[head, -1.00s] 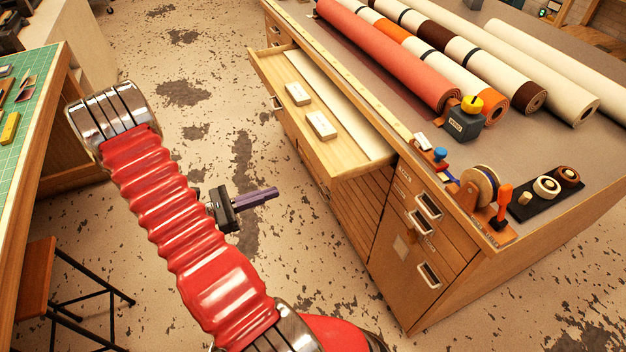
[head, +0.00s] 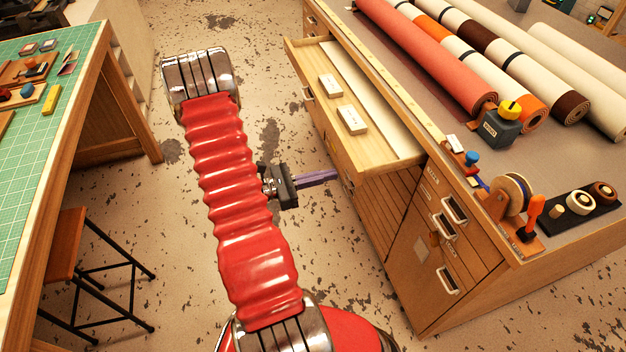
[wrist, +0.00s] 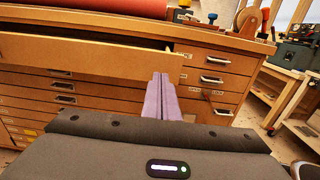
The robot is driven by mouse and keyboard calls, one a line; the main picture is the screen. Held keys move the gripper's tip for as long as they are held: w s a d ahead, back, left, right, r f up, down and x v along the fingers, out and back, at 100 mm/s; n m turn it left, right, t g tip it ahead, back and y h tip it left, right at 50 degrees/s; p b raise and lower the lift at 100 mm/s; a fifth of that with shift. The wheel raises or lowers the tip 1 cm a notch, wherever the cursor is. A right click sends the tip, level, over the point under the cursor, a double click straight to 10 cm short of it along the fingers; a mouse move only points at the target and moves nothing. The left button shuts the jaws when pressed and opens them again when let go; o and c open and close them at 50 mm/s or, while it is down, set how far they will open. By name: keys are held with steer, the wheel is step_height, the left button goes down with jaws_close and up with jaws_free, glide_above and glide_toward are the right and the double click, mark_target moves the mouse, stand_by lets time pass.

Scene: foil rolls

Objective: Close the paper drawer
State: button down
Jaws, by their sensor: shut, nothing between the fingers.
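The paper drawer (head: 403,156) is a wide, shallow wooden drawer pulled out from the left side of the cabinet, with pale paper and two small white boxes inside. In the wrist view its front panel (wrist: 80,56) crosses the upper left. My gripper (head: 334,174) has purple fingers that are shut and empty. In the head view it is left of the drawer's near end, pointing toward the cabinet. In the wrist view the fingers (wrist: 160,84) overlap the right end of the drawer front. I cannot tell whether they touch it.
Smaller drawers with metal handles (head: 455,210) are right of the open one. A green-matted table (head: 50,120) and a stool (head: 68,245) stand left.

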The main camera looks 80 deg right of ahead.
mark_target(351, 170)
steer(key=shift+x, duration=2.15)
steer(key=shift+a, duration=0.2)
steer(key=shift+d, duration=0.2)
steer(key=shift+d, duration=0.1)
